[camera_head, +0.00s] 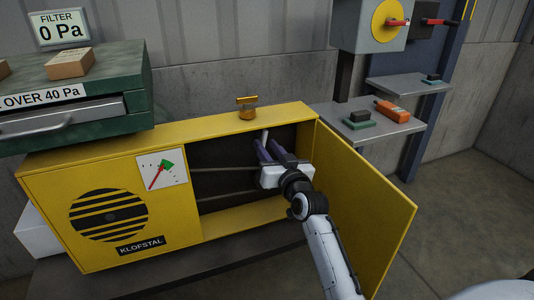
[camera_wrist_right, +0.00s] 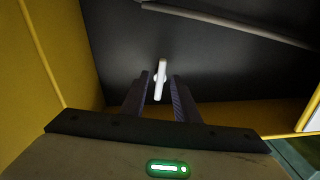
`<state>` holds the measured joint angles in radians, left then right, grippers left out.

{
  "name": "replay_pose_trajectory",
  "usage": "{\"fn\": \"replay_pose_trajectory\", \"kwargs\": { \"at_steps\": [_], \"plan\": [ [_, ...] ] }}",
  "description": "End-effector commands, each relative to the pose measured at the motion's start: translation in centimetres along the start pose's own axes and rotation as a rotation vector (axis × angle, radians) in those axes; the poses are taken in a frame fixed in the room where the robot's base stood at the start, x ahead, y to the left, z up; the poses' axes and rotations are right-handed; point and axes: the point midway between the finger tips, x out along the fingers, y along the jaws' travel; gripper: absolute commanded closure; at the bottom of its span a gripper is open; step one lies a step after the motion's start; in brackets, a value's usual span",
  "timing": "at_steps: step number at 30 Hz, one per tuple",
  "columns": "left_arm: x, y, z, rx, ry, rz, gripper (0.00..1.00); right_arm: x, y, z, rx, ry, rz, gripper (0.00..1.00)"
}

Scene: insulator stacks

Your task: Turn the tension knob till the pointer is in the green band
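The yellow KLOFSTAL cabinet (camera_head: 190,245) has a gauge card (camera_head: 180,178) on its front. A red pointer (camera_head: 155,179) slants from the card's lower edge up to a green patch (camera_head: 167,164); I cannot tell which end is its tip. A small white bar-shaped handle (camera_head: 265,136) is on the dark back inside the open compartment. It also shows in the right wrist view (camera_wrist_right: 160,80). My right gripper (camera_head: 267,150) reaches into the compartment and is open. Its fingers (camera_wrist_right: 160,78) lie either side of the bar, with gaps visible. My left gripper is not in view.
The cabinet's door (camera_head: 365,205) stands open right of my right arm. A brass T-shaped knob (camera_head: 247,107) stands on the cabinet top. A green drawer unit (camera_head: 110,75) is at the left. Shelves with an orange device (camera_head: 392,111) are at the right.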

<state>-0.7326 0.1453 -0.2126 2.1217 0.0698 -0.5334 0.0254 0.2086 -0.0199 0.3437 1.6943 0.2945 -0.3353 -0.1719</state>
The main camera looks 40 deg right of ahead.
Motion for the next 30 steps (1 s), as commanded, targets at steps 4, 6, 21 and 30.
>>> {"fn": "replay_pose_trajectory", "kwargs": {
  "at_steps": [4,6,21,30],
  "plan": [
    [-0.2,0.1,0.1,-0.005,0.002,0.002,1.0,0.4,0.0,-0.1,-0.001,0.0,0.0,0.72],
    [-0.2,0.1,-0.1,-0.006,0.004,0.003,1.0,0.4,0.0,-0.1,-0.001,-0.001,0.0,0.72],
    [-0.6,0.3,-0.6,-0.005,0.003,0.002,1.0,0.3,-0.1,-0.3,0.027,-0.002,0.0,1.0],
    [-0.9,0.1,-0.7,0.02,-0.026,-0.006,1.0,0.3,-0.1,-0.1,0.186,-0.003,-0.001,1.0]
  ]
}}
